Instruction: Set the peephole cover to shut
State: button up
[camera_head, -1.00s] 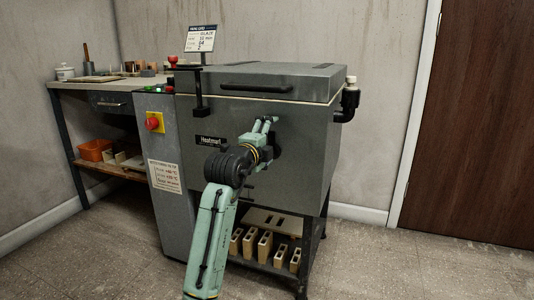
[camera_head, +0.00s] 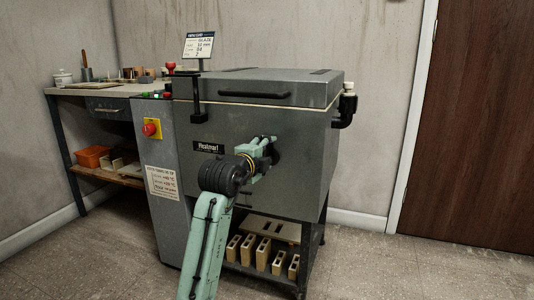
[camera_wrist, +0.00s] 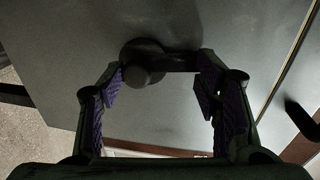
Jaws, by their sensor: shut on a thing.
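The peephole cover is a dark round piece with a knob and a short arm (camera_wrist: 147,64) on the grey kiln front in the wrist view. In the head view it is mostly hidden behind my gripper (camera_head: 270,142), with a dark part showing at the right of the fingers. The peephole itself cannot be made out. The kiln (camera_head: 300,125) has its lid down.
A control cabinet (camera_head: 165,200) with a red knob stands left of the kiln. A dark handle (camera_head: 255,94) runs along the lid front and a black pipe (camera_head: 345,112) sticks out at the right. Blocks (camera_head: 262,253) stand on the shelf below. Floor at the right is clear.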

jog(key=r+b+v, duration=0.1)
jog(key=r+v, duration=0.1)
jog(key=v, duration=0.9)
jog(key=shift+s+t, duration=0.2)
jog(key=shift+t, duration=0.1)
jog(key=shift+r, duration=0.2)
jog(key=shift+c, duration=0.4)
